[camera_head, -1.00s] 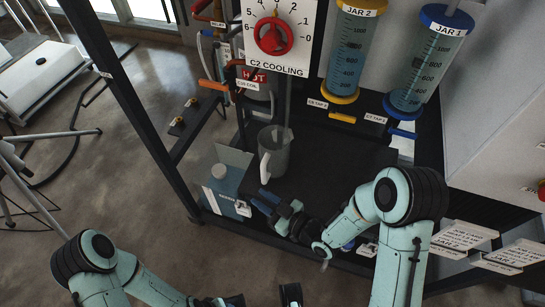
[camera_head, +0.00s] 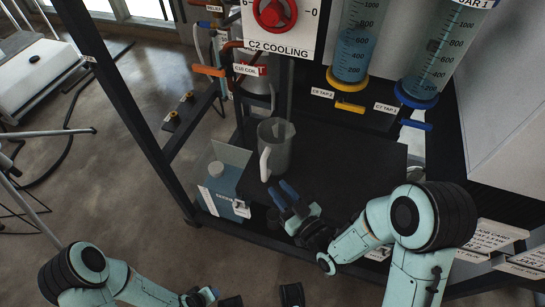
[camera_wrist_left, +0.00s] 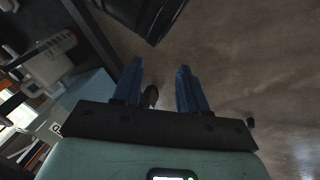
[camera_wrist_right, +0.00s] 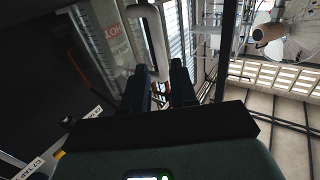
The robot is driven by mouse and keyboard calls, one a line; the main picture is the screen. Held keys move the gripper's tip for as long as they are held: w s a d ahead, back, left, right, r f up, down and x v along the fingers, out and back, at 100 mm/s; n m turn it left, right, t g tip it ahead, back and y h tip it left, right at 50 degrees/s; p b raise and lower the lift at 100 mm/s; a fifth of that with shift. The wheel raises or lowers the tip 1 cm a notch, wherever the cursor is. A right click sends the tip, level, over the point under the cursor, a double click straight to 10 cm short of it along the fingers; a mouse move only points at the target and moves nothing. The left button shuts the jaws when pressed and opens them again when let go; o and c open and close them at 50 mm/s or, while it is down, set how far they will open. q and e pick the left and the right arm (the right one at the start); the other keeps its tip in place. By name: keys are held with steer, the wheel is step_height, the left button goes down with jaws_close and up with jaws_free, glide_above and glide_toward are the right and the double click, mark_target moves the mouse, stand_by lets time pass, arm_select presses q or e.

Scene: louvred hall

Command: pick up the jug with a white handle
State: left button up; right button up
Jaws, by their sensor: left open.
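The jug (camera_head: 281,150) is a clear grey vessel with a white handle (camera_head: 265,164). It stands upright on the dark shelf, handle towards the front left. My right gripper (camera_head: 284,187) is just in front of the jug, with its two dark blue fingers apart and empty. In the right wrist view the white handle (camera_wrist_right: 153,42) is ahead of the open fingers (camera_wrist_right: 160,72), with the clear jug body (camera_wrist_right: 108,35) to its left. My left gripper (camera_head: 214,295) is low at the bottom edge; its fingers (camera_wrist_left: 156,72) are apart and empty in the left wrist view.
A dark frame post (camera_head: 125,115) rises at the left. Two blue graduated jars (camera_head: 356,45) with taps are behind right. The dark shelf (camera_head: 350,160) is bare right of the jug. Signs (camera_head: 495,238) stick out at the right.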

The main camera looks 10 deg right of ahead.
mark_target(265, 174)
steer(key=x, duration=0.3)
steer(key=shift+w+a, duration=0.1)
steer(key=shift+w, duration=0.1)
steer(key=x, duration=0.5)
steer(key=shift+f, duration=0.2)
jaws_close()
